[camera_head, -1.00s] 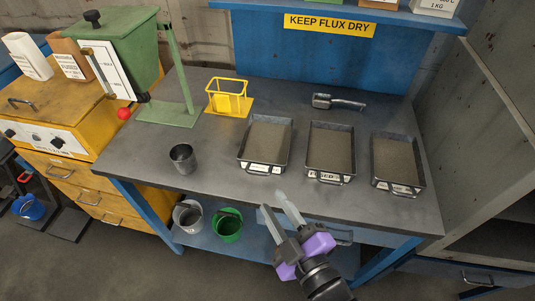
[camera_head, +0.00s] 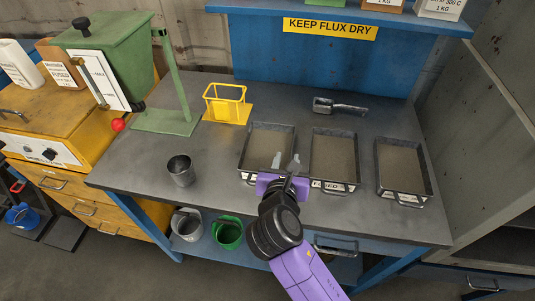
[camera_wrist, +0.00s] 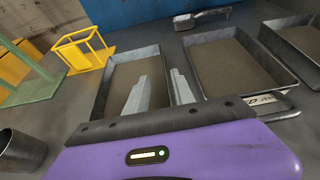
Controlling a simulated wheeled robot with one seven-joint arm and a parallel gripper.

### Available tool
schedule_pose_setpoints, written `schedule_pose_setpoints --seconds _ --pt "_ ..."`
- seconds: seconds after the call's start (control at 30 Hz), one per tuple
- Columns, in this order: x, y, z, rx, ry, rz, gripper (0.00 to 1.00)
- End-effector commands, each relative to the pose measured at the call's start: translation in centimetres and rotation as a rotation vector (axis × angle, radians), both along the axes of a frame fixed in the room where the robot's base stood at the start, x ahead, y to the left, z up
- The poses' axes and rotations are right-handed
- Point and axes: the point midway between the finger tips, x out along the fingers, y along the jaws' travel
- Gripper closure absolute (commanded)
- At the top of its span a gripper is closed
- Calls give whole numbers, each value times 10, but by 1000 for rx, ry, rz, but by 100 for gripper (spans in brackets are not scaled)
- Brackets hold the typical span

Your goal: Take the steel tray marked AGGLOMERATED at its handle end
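Three steel trays of brown granules stand in a row on the bench: left tray (camera_head: 246,146), middle tray (camera_head: 314,158) and right tray (camera_head: 380,172). Each has a handle and a white label at its front end. I cannot tell from the labels which is marked AGGLOMERATED. My gripper (camera_head: 285,162) is over the front, handle end of the left tray, hiding most of its handle and label. In the wrist view the fingers (camera_wrist: 160,78) overlap the left tray (camera_wrist: 104,88); contact cannot be told.
A metal scoop (camera_head: 340,107) lies behind the trays. A yellow wire stand (camera_head: 228,104), a green stand (camera_head: 166,122) and a steel cup (camera_head: 180,171) are to the left. A blue shelf with a KEEP FLUX DRY sign (camera_head: 330,29) is behind. Two buckets stand below.

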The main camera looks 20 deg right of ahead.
Motion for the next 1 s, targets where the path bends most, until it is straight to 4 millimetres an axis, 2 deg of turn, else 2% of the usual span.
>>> schedule_pose_setpoints --seconds 0.5,0.83,0.87,1.0 --pt "40 -38 -30 4 -3 -2 70" --pt "46 -42 -34 4 -3 -1 70" --pt "46 -42 -34 4 -3 -1 72" --pt "46 -42 -33 4 -3 0 100"
